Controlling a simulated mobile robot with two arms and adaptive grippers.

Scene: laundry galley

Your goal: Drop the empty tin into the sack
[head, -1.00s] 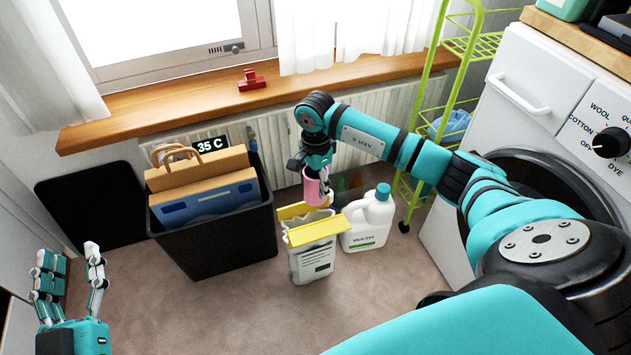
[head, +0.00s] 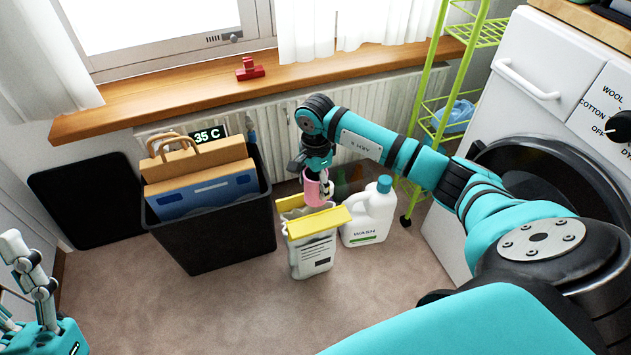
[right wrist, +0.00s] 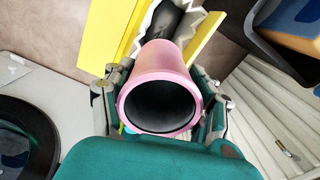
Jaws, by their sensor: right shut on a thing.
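The tin (head: 313,190) is a pink cylinder. My right gripper (head: 322,181) is shut on it, just above the sack's back edge in the head view. In the right wrist view the tin (right wrist: 160,62) turns its open, hollow end to the camera, with gripper fingers at both sides. The sack (head: 312,257) is white with yellow flaps and dark print, upright on the floor with a torn open top. Its jagged mouth and yellow flaps (right wrist: 107,38) show beyond the tin in the wrist view. My left gripper (head: 22,275) is open and empty, partly cut off at the lower left.
A white WASH jug (head: 367,217) with a teal cap stands right of the sack. A black bin (head: 222,232) with paper bags stands left. A lime rack (head: 424,130) and a white washer (head: 545,75) are at the right. Carpet in front is clear.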

